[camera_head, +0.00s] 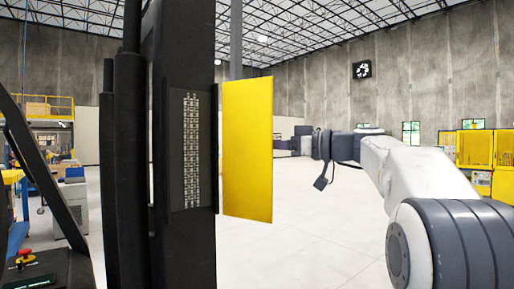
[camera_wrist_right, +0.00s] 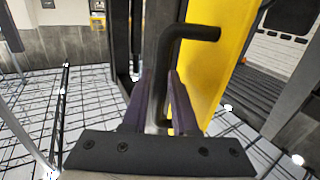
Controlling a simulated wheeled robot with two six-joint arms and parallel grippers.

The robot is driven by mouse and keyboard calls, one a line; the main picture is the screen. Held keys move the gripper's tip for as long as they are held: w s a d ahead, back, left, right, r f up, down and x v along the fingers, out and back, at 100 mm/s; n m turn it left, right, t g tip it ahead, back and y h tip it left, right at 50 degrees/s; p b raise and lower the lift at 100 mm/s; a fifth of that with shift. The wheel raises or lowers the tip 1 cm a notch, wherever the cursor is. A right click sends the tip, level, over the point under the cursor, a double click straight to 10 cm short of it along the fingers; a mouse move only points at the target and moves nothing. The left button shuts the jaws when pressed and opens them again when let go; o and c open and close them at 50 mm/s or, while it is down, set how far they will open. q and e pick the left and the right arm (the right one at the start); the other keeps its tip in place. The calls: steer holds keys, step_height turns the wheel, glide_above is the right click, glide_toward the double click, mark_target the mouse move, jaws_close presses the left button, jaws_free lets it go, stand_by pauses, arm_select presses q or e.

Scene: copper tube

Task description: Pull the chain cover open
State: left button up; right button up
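The chain cover is a yellow panel (camera_head: 248,150) standing out to the right of a black column (camera_head: 180,240) in the head view. A strip of chain (camera_head: 192,150) shows in the column's face. In the right wrist view the cover (camera_wrist_right: 228,55) fills the upper right, and a black bent handle (camera_wrist_right: 190,34) stands in front of it. My left gripper is out of view.
Black upright tubes (camera_head: 128,150) stand left of the column. A workbench area with a yellow railing (camera_head: 45,106) is at the far left. Yellow machines (camera_head: 475,150) stand at the far right. The pale floor (camera_head: 310,235) right of the column is clear.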

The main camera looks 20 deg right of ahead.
steer(key=b+v, duration=0.3)
steer(key=v, duration=0.6)
steer(key=shift+s+d, duration=0.15)
